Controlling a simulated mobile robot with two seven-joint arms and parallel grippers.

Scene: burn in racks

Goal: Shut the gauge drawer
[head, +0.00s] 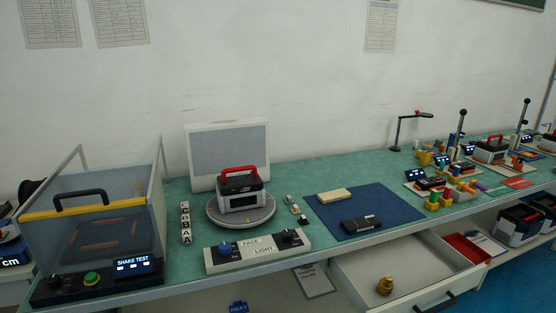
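A white drawer (408,262) stands pulled open below the green bench, at the lower right of the head view. Its dark handle (437,303) is on the front edge, close to the bottom of the picture. A brass-coloured knobbed piece (384,285) stands inside on the drawer floor. A red tray (465,251) lies at the drawer's right end. Part of the drawer front is cut off by the picture's lower edge. Neither of my grippers shows.
The green bench (310,175) carries a clear shake-test box (95,225), a turntable (265,217) with a red-handled device (240,190), and a blue mat (400,206). Several small fixtures crowd the right end. Blue floor (515,275) shows at the lower right.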

